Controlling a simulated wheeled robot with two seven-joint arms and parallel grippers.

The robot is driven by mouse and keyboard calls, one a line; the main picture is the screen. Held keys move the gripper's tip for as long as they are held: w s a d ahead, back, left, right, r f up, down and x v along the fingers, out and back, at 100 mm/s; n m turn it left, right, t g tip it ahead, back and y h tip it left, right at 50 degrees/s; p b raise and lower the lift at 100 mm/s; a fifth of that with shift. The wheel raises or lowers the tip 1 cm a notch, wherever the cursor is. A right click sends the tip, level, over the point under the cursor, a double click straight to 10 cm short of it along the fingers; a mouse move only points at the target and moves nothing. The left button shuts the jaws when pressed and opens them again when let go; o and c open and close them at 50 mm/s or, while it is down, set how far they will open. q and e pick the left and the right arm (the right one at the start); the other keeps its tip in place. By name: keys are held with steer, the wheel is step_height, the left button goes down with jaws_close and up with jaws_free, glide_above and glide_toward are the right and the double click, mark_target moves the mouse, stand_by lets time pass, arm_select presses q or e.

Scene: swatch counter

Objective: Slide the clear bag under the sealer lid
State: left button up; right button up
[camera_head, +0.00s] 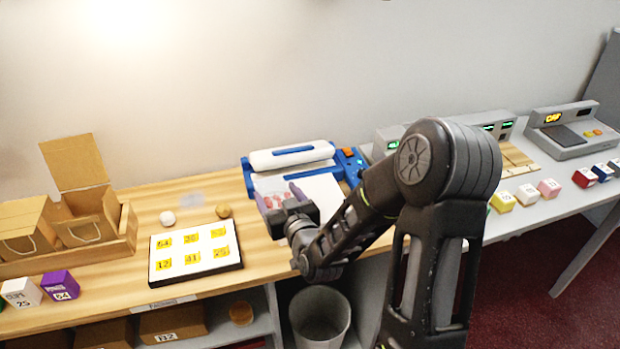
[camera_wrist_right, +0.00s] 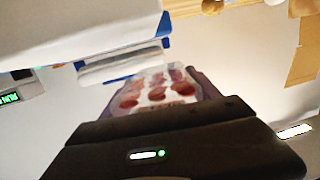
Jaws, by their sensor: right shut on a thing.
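The sealer (camera_head: 252,182) is a blue and white machine at the back of the wooden counter, with its white lid (camera_head: 275,160) raised above a pale bed. The clear bag (camera_head: 272,202), with several red round pieces in it, is at the sealer's front edge. My right gripper (camera_head: 281,199) is shut on the bag. In the right wrist view the bag (camera_wrist_right: 158,88) shows between the purple-grey fingers, pointing toward the sealer lid (camera_wrist_right: 70,25). I cannot tell whether the bag's far edge is under the lid. My left gripper is not in view.
A white board (camera_head: 195,272) with yellow number labels lies left of the sealer, with a white ball (camera_head: 167,217) and a tan ball (camera_head: 223,211) behind it. Cardboard boxes (camera_head: 92,215) stand at the left. A grey bin (camera_head: 320,318) is below the counter. My right arm hides part of the counter.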

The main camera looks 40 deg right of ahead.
steer(key=shift+m+h, duration=0.6)
steer(key=shift+h, duration=0.3)
steer(key=d, duration=0.2)
steer(key=s+d, duration=0.1)
steer(key=d, duration=0.2)
steer(key=s+d+p, duration=0.1)
steer(key=d, duration=0.2)
steer(key=shift+s+d+r, duration=0.1)
steer(key=shift+d+r, duration=0.05)
steer(key=shift+r, duration=0.25)
steer(key=shift+f, duration=0.15)
